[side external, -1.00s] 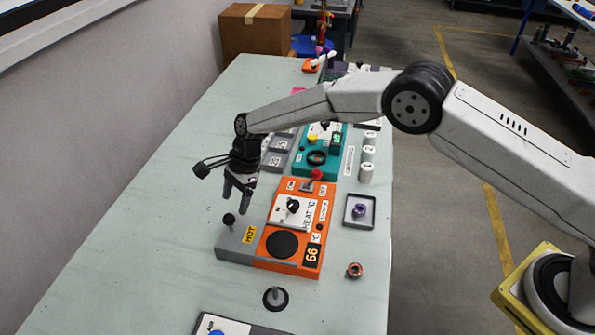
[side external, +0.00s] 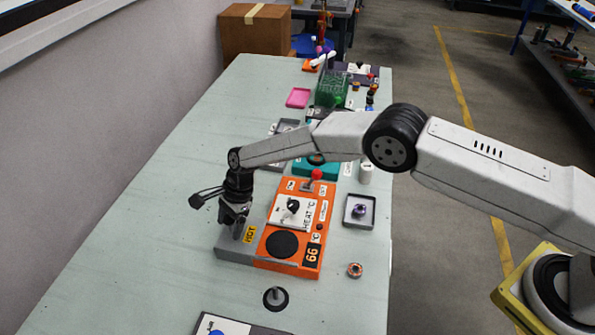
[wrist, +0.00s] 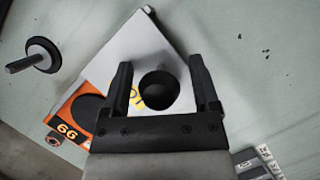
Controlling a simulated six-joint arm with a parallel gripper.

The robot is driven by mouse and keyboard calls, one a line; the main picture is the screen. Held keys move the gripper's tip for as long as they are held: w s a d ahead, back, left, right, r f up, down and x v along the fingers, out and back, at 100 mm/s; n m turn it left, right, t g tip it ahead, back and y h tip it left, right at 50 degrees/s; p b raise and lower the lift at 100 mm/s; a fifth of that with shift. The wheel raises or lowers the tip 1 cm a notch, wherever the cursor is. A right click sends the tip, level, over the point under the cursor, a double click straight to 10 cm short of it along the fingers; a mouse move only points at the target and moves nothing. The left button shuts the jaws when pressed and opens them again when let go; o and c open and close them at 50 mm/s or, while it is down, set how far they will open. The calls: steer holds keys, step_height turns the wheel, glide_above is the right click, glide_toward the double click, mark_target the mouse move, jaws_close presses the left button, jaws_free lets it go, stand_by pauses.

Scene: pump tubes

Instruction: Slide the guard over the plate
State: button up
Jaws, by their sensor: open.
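The guard (side external: 228,249) is a flat grey piece with a yellow HOT label, at the left of the orange heater unit (side external: 312,225). The plate (side external: 283,244) is a dark disc on the orange unit, uncovered beside the guard; it also shows partly in the wrist view (wrist: 88,106). My gripper (side external: 233,220) is low over the guard, pointing down. In the wrist view my open gripper (wrist: 159,64) has its fingers on either side of the guard's round black knob (wrist: 158,90), with gaps on both sides. In the side view the gripper hides the knob.
A grey peg on a black disc (side external: 276,298) stands in front of the unit. A copper-coloured ring (side external: 355,270) and a grey tray (side external: 359,211) with a purple part lie to the right. A teal unit (side external: 318,166) stands behind. The table's left side is clear.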

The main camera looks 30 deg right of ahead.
steer(key=shift+c, duration=0.2)
jaws_close()
stand_by(1.3)
